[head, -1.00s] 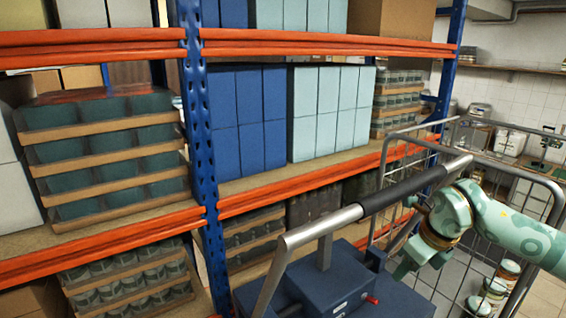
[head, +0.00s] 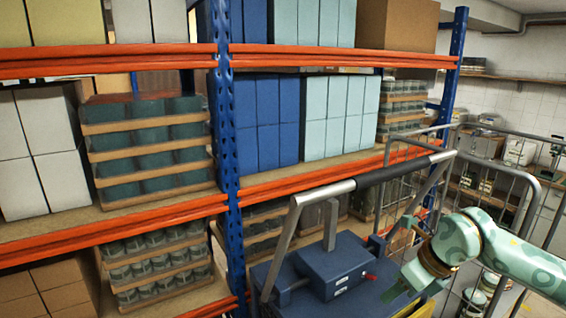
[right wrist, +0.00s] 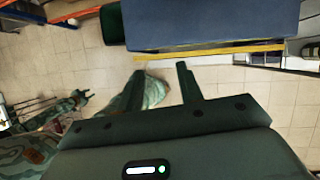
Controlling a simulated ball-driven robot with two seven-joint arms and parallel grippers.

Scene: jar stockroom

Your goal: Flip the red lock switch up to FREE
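The red lock switch (head: 371,278) is a small red piece on the right side of the blue housing (head: 335,268) of a cart with a bar handle (head: 385,172). It is too small to tell whether it points up or down. My right gripper (head: 402,288) is just right of the switch in the head view, with a gap between them. In the right wrist view my right gripper (right wrist: 160,70) has its two fingers apart with nothing between them, below a blue body (right wrist: 210,22). A small green gripper (right wrist: 80,97), seemingly my left, shows far off there, its fingers unclear.
An orange and blue shelf rack (head: 228,150) with boxes and trays of jars stands behind and left of the cart. A wire cage trolley (head: 480,140) stands at the right, close to my right arm. Tiled floor (right wrist: 225,92) is open below the gripper.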

